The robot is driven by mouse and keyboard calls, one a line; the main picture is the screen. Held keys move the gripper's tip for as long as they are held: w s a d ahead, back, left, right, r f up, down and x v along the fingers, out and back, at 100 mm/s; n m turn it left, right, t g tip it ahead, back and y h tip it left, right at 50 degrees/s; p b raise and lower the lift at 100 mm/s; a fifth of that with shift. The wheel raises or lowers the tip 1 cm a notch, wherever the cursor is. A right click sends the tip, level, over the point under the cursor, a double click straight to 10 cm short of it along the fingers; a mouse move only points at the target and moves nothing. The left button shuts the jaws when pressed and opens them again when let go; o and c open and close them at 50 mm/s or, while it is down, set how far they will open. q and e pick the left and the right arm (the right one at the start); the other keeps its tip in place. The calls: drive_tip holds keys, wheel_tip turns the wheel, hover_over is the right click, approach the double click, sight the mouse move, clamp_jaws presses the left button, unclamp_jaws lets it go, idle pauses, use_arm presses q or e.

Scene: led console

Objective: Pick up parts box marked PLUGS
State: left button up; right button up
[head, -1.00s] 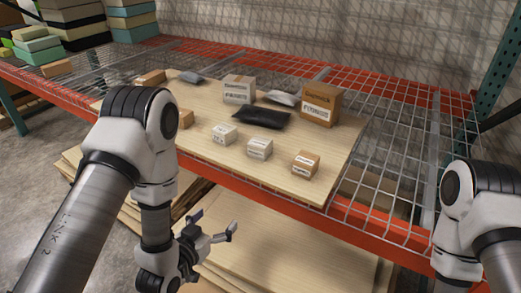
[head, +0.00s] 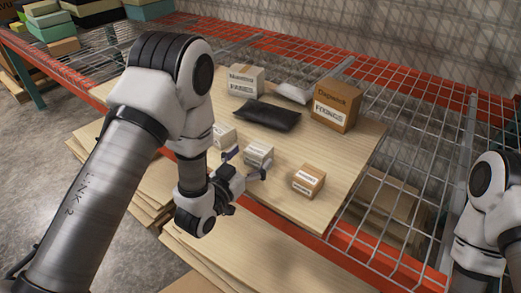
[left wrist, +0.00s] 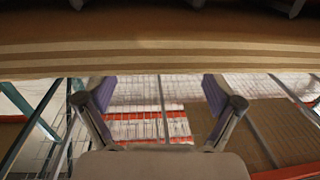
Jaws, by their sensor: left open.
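Several small parts boxes sit on the plywood board (head: 350,165). A small white box (head: 259,153) with a label stands at its front, beside another small white box (head: 223,136) partly behind my left arm. A small brown box (head: 308,181) with a white label stands to the right. The small labels are too small to read, so I cannot tell which is PLUGS. My left gripper (head: 249,164) is open and empty at the board's front edge, with its fingers overlapping the middle white box in the head view. It also shows in the left wrist view (left wrist: 160,92). My right gripper is out of view.
A large white box (head: 246,80), a black pouch (head: 267,115), a grey pouch (head: 294,93) and a large brown box (head: 336,107) stand behind. The orange shelf beam (head: 375,262) runs along the front. Wire mesh lies open to the right.

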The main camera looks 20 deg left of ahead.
sight(259, 148)
use_arm(q)
drive_tip(key=x, duration=0.4)
drive_tip(key=shift+w+f+p, duration=0.25)
drive_tip(key=shift+p, duration=0.05)
drive_tip(key=shift+s+r, duration=0.1)
drive_tip(key=shift+s, duration=0.1)
drive_tip(key=c, duration=1.3)
